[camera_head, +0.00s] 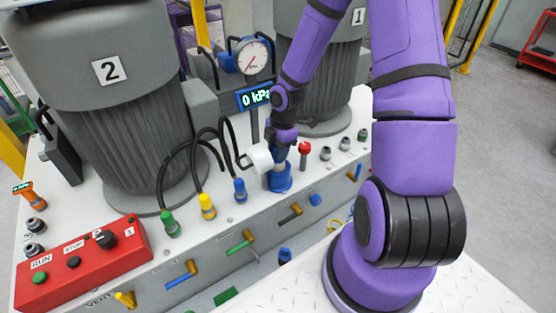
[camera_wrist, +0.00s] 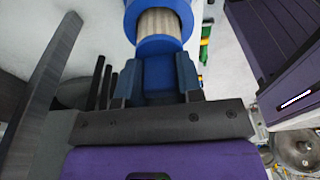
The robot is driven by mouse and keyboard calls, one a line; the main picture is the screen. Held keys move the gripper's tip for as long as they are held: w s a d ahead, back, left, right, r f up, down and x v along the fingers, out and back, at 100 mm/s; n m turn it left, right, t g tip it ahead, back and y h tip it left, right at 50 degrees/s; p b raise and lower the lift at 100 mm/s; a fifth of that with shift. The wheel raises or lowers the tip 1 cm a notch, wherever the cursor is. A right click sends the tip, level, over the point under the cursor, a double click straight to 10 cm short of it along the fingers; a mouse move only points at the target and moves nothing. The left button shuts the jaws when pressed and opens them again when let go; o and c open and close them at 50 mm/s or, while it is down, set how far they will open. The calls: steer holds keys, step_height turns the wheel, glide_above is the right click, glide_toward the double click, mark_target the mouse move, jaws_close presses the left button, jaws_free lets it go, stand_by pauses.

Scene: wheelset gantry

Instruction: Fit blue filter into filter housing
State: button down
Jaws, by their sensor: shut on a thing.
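The wrist view shows a blue filter with pale pleated material (camera_wrist: 160,22) and a blue block between my fingers. My gripper (camera_wrist: 160,78) is shut on that blue block. In the head view, my gripper (camera_head: 282,148) is low over the table, directly above a short blue housing (camera_head: 280,184). Blue walls flank the pleats in the wrist view. I cannot tell how deep the filter sits, because the gripper and its own blue end hide the join.
Black hoses end at green (camera_head: 169,224), yellow (camera_head: 207,207) and blue (camera_head: 239,191) fittings. A gauge (camera_head: 251,57) stands behind. A red knob (camera_head: 304,148) is at the right. Large motors rise behind.

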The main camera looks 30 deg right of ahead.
mark_target(279, 166)
steer(key=shift+f, duration=2.1)
steer(key=shift+f, duration=0.1)
steer(key=c, duration=0.8)
jaws_free()
